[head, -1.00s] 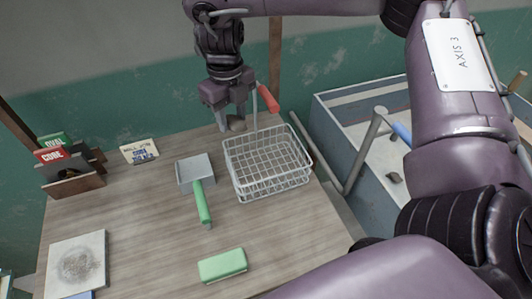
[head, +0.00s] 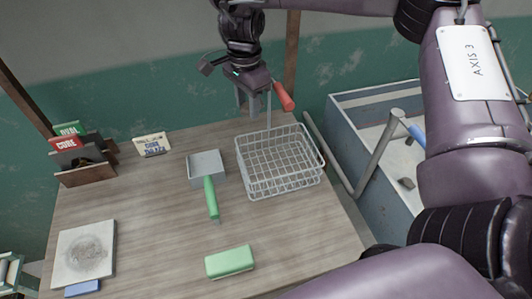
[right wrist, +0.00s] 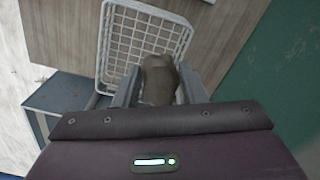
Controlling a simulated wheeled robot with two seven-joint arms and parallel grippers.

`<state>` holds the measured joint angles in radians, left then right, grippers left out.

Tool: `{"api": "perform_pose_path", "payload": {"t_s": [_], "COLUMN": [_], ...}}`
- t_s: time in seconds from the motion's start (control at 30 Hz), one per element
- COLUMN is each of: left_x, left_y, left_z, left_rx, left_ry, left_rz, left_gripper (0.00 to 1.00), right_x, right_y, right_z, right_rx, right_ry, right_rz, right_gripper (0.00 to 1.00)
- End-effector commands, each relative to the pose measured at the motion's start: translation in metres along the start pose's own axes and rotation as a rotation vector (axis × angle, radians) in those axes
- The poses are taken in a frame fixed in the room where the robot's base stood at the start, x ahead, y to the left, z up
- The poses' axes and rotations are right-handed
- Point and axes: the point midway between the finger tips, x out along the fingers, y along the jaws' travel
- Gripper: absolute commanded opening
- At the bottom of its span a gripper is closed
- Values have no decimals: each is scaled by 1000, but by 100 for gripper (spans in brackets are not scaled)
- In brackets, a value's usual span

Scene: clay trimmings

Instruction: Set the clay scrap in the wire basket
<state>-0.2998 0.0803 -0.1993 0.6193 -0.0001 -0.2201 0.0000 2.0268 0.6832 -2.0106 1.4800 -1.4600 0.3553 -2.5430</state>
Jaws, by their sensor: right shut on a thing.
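The wire basket (head: 279,182), a white wire mesh box, stands upright at the right of the table; its inside looks empty. It also shows in the right wrist view (right wrist: 104,45). My right gripper (head: 253,112) is at the basket's far left side, fingers pointing down near the back rim. In the right wrist view, it is shut on the clay scrap (right wrist: 160,80), a grey-brown lump between the fingers, with the basket mesh beyond it. The scrap cannot be made out in the head view. My left gripper is out of view.
A green-handled dustpan (head: 206,165) lies left of the basket, with a green block (head: 230,262) in front. A red handle (head: 283,95) stands behind the basket. A blue-grey bin (head: 350,120) is to the right.

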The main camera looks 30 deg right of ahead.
Motion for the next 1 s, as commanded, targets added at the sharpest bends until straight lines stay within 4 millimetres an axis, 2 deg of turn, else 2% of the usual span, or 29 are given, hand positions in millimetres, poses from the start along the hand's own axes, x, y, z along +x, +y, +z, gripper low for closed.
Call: {"api": "perform_pose_path", "payload": {"t_s": [0.03,0.1,0.4,0.5,0.77,1.0], "left_x": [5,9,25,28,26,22], "left_y": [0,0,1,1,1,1], "left_z": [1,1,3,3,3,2], "left_rx": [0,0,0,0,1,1], "left_ry": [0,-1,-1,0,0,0], "left_rz": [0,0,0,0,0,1], "left_gripper": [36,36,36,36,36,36], "right_x": [18,37,115,132,149,182], "right_y": [2,2,3,2,2,2], "right_z": [0,0,0,0,0,0], "right_rx": [2,2,5,3,4,4], "right_ry": [-3,-4,-3,-2,0,1], "right_rz": [7,8,7,4,3,4], "right_gripper": [14,14,14,14,14,14]}}
